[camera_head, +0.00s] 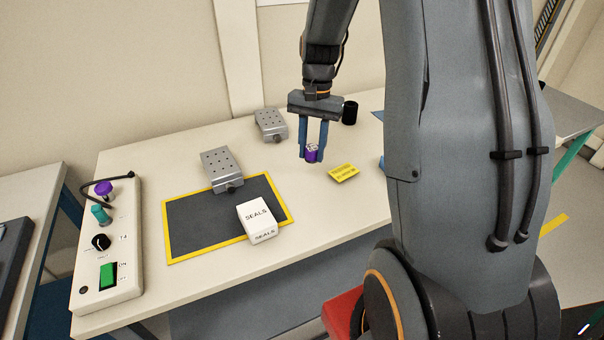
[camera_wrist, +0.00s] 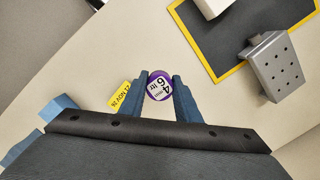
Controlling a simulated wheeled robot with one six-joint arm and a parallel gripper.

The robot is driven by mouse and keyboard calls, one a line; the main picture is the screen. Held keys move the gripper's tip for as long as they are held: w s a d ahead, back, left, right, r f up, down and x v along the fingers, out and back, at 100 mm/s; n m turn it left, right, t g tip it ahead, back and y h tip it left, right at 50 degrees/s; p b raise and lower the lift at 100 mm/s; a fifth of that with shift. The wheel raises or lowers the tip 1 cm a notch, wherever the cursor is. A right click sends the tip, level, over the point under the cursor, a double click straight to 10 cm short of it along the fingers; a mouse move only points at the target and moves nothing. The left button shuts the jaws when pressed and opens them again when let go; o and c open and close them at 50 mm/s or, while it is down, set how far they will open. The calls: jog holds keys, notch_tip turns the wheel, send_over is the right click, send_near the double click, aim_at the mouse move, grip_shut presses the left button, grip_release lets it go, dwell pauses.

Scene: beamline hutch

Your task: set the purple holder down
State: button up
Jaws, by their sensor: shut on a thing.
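The purple holder (camera_head: 311,154) is a small cylinder with a white, printed top. My gripper (camera_head: 313,155) points down with its two blue fingers shut on the holder's sides. In the wrist view the holder (camera_wrist: 159,87) sits between the fingertips (camera_wrist: 160,88), its label facing the camera. It is low over the pale table (camera_head: 290,180), behind the yellow label; I cannot tell whether its base touches the surface.
A yellow label (camera_head: 343,173) lies close by. A dark mat with a yellow border (camera_head: 190,227) lies to the left, with a white SEALS box (camera_head: 257,220) and a grey perforated block (camera_head: 220,168). Another block (camera_head: 270,124) and a black cylinder (camera_head: 350,112) stand behind. A control panel (camera_head: 107,240) is far left.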

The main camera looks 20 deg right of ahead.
aim_at(309, 187)
jog(key=shift+w+f, duration=0.2)
jog(key=shift+f, duration=0.15)
jog(key=shift+f+p, duration=1.15)
jog(key=shift+f, duration=3.5)
jog(key=shift+f, duration=0.15)
jog(key=o, duration=1.1)
jog(key=shift+c, duration=0.2)
